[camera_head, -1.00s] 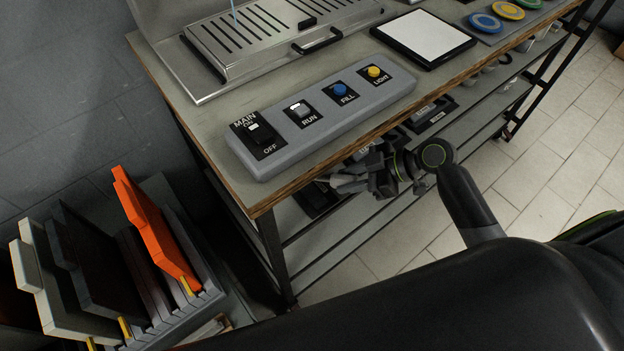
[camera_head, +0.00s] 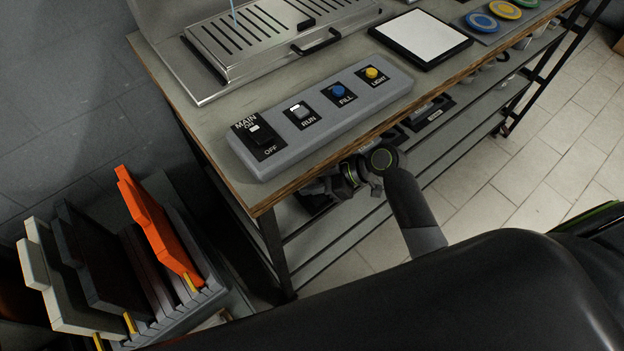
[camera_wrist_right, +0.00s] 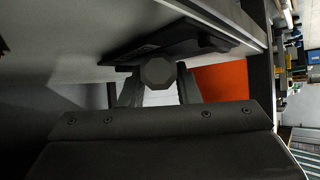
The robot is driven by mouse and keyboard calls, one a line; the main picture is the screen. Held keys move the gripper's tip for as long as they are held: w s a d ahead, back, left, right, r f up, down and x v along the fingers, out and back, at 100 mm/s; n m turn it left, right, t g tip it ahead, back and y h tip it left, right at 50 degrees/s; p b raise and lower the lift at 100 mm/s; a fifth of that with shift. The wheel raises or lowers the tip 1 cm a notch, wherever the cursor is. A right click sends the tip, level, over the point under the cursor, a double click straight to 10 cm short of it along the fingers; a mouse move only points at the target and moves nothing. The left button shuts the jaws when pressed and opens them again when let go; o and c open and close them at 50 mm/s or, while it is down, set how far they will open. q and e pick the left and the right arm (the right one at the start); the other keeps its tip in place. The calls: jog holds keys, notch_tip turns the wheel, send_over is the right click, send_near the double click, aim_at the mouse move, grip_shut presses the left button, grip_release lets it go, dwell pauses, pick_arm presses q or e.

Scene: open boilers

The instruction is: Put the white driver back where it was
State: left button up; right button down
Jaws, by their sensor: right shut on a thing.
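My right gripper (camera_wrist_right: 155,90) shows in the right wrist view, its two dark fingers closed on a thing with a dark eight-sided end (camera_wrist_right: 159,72). A pale surface between the fingers, just below that end, looks like the white driver (camera_wrist_right: 160,97); most of it is hidden. A dark flat holder (camera_wrist_right: 185,38) lies just beyond the fingers. Whether the held thing touches it I cannot tell. In the head view my right arm reaches under the table's front edge, and the gripper there is mostly hidden in shadow. My left gripper is not in view.
The tabletop (camera_head: 215,125) edge overhangs the lower shelf (camera_head: 345,232). A dark tray (camera_head: 432,112) sits on the shelf, farther right. A grey switch panel (camera_head: 325,112) is on top. A rack with an orange board (camera_head: 160,225) stands left. The floor at right is clear.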

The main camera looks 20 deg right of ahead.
jog(key=shift+f, duration=0.1)
jog(key=c, duration=1.1)
grip_release()
jog(key=v, duration=1.2)
